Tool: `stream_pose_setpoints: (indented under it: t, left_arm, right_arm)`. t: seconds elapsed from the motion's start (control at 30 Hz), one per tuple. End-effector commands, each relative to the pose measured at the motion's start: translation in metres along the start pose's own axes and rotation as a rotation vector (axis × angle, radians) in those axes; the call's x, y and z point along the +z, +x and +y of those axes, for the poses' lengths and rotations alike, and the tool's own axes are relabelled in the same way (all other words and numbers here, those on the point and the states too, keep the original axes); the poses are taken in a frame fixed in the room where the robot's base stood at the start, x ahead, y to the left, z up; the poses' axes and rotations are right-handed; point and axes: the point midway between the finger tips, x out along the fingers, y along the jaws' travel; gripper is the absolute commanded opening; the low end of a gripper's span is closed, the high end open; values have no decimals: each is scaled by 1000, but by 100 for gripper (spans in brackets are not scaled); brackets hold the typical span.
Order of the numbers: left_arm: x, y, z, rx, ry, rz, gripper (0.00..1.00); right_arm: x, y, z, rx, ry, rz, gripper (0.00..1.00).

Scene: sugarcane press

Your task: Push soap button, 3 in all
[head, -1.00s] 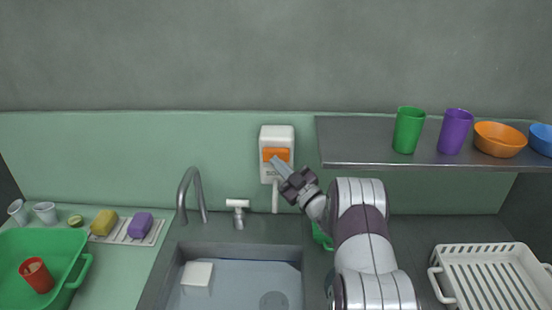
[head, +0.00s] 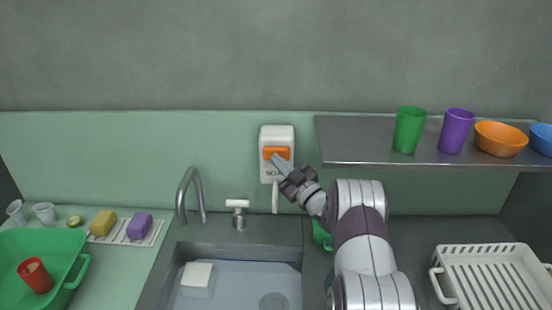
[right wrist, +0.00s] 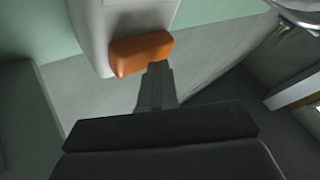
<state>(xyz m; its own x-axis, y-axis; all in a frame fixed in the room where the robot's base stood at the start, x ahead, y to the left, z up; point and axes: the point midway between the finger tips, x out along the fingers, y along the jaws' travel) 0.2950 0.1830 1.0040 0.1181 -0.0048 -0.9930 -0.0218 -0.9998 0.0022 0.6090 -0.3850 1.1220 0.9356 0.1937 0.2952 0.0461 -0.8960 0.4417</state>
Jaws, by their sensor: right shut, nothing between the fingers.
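The white soap dispenser (head: 277,136) is fixed to the green wall behind the sink. Its orange button (head: 276,152) faces out; it also shows in the right wrist view (right wrist: 141,52), on the dispenser's end. My right gripper (head: 276,160) is shut and empty, with its fingertips at the lower part of the button. In the right wrist view the shut fingers (right wrist: 157,68) reach the button's lower edge; I cannot tell whether they press it. My left gripper is not in view.
A shelf (head: 420,162) with cups and bowls juts out to the right of the dispenser. Below are a faucet (head: 190,190), the sink (head: 232,247) with a white block, a white rack (head: 490,285) at right and a green tub (head: 75,262) at left.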

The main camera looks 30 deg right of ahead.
Motion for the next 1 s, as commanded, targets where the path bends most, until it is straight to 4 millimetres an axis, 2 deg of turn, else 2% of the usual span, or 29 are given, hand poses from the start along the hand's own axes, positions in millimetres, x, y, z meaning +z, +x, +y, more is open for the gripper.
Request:
stream_pose_setpoints:
  t: [0.67, 1.0]
  left_arm:
    - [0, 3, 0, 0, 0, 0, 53]
    - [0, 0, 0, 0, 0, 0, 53]
  right_arm:
    - [1, 3, 2, 1, -1, 1, 0]
    - [-8, -9, -6, 1, -1, 0, 0]
